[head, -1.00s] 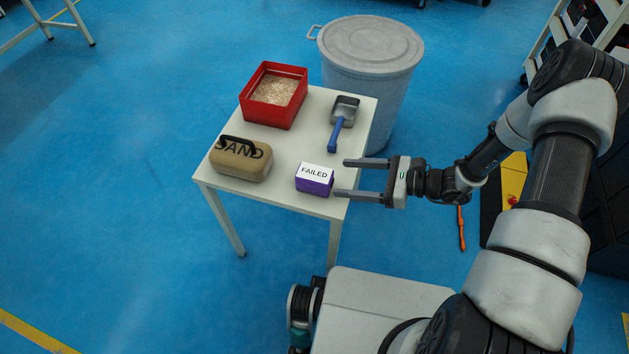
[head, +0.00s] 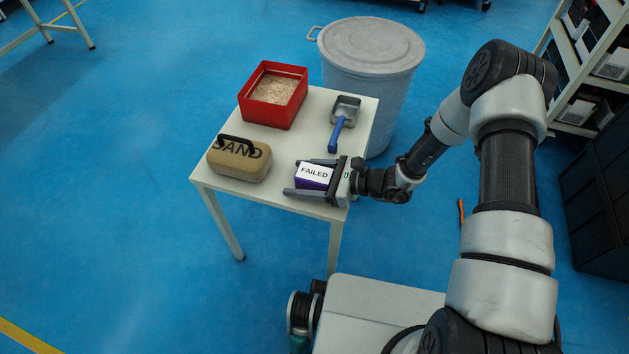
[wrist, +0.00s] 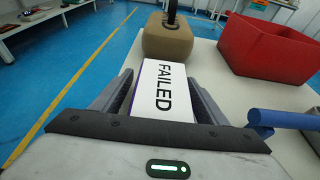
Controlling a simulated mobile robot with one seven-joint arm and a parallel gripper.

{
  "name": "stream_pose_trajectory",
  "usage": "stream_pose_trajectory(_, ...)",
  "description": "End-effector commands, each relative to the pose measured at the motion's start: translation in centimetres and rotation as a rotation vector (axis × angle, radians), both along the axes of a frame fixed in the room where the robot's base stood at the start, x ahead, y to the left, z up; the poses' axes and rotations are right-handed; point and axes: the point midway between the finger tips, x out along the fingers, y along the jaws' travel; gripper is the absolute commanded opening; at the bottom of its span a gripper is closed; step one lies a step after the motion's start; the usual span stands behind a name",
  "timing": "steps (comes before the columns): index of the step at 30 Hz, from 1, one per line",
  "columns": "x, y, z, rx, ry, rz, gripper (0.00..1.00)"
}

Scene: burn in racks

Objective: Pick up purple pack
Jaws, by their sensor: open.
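The purple pack (head: 313,177) has a white top labelled FAILED and sits at the front right of the small white table (head: 262,194). My gripper (head: 290,176) is around the pack, with one finger on its far side and one on its near side. In the wrist view the pack (wrist: 165,93) lies between the two open fingers (wrist: 163,82). Whether the fingers touch its sides I cannot tell. The pack's purple sides are mostly hidden by the fingers and the white top.
A tan SAND bag (head: 238,160) with a black handle lies to the left of the pack. A red box (head: 272,113) of granules and a scoop with a blue handle (head: 336,133) are behind. A grey lidded bin (head: 372,75) stands behind the table.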

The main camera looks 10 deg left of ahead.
Motion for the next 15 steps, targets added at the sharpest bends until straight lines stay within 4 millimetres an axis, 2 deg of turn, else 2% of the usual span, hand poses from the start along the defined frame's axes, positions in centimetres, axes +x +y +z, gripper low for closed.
stream_pose_trajectory(6,0.03,0.11,0.01,0.000,0.000,0.000,0.67)
stream_pose_trajectory(8,0.03,0.11,0.01,0.000,0.000,0.000,0.59)
stream_pose_trajectory(15,0.03,0.09,0.01,0.000,0.000,0.000,0.18)
